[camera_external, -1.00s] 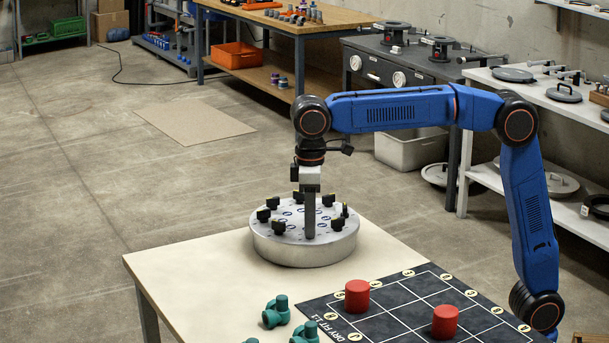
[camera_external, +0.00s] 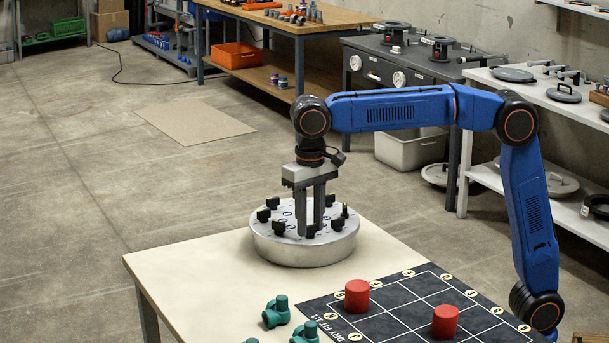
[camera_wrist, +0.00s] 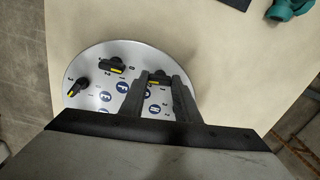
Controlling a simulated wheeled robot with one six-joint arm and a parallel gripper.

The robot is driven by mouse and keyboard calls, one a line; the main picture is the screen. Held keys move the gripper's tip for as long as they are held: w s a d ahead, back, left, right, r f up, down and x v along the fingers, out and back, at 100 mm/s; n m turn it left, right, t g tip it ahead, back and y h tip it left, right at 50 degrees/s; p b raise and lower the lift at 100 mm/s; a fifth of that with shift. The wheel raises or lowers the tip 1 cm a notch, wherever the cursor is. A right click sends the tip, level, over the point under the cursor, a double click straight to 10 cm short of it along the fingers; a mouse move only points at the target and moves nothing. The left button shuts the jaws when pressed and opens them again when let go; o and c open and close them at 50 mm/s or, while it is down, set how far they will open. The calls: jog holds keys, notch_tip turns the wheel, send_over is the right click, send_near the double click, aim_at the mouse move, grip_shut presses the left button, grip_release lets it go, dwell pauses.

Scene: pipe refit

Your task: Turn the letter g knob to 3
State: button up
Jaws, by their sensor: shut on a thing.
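The round silver knob plate (camera_external: 300,250) stands on the pale table, with black knobs around its top. My gripper (camera_external: 311,230) points straight down over its near edge. In the wrist view its two fingers (camera_wrist: 161,92) are shut on a black knob with a yellow mark (camera_wrist: 155,83). It is the knob beside the F knob (camera_wrist: 112,66), where the g knob would be; its own letter is partly hidden and not clearly readable. The E knob (camera_wrist: 76,87) stands farther left. The number the held knob points to cannot be read.
Other knobs (camera_external: 337,224) stand close to my fingers on the plate. A dark grid mat (camera_external: 400,310) with two red cylinders (camera_external: 357,297) lies at the front right. Green pipe fittings (camera_external: 276,312) lie beside it. The tabletop left of the plate is clear.

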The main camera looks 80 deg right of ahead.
aim_at(311, 225)
jog(key=shift+m, duration=0.6)
jog(key=o, duration=1)
jog(key=shift+o, duration=0.2)
notch_tip(311, 225, up, 17)
jog(key=shift+r, duration=0.2)
jog(key=shift+d, duration=0.1)
